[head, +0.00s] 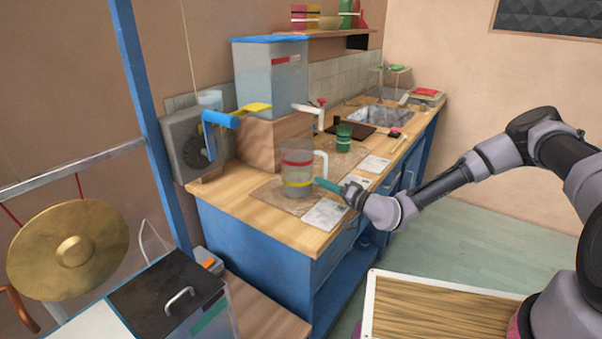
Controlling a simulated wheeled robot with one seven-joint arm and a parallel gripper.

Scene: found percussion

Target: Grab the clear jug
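The clear jug (298,172) stands upright on a brown mat on the wooden counter. It has a red band, a yellow band near its base and a pale handle on its right side. My gripper (322,183) reaches in from the right, its teal fingers at the lower part of the handle. I cannot tell whether the fingers touch the handle or sit around it, or whether they are open or shut.
A large clear tank (270,80) with a blue rim stands on a wooden block (262,142) behind the jug. A gong (68,250) hangs at the left. The floor (480,235) at the right is partly clear.

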